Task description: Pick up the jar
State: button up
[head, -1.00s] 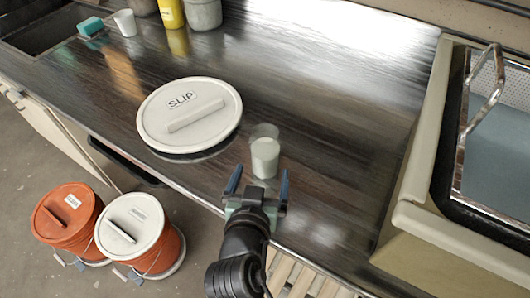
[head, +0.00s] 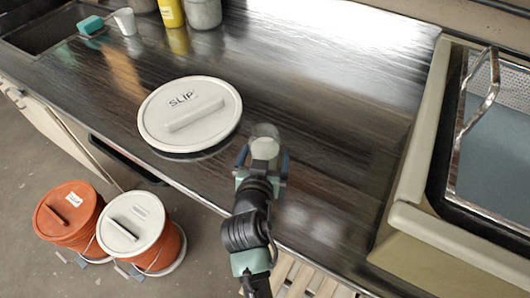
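The jar (head: 265,143) is a clear vessel with pale contents, standing upright on the dark counter just right of the white lid marked SLIP. My gripper (head: 264,157) is at the jar, with one finger on its left and one on its right. The fingers look spread around the jar's lower part. The jar's base is hidden behind the gripper, and I cannot see whether the fingers touch it.
The SLIP lid (head: 190,116) lies close to the left of my gripper. Two buckets with an orange lid (head: 66,212) and a white lid (head: 130,222) stand on the floor. A raised basin with a wire basket (head: 480,125) is at right. The counter behind the jar is clear.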

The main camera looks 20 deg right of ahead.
aim_at(265, 125)
grip_shut()
jog(key=shift+r, duration=0.1)
jog(key=shift+r, duration=0.2)
dwell(0.4)
jog(key=shift+r, duration=4.75)
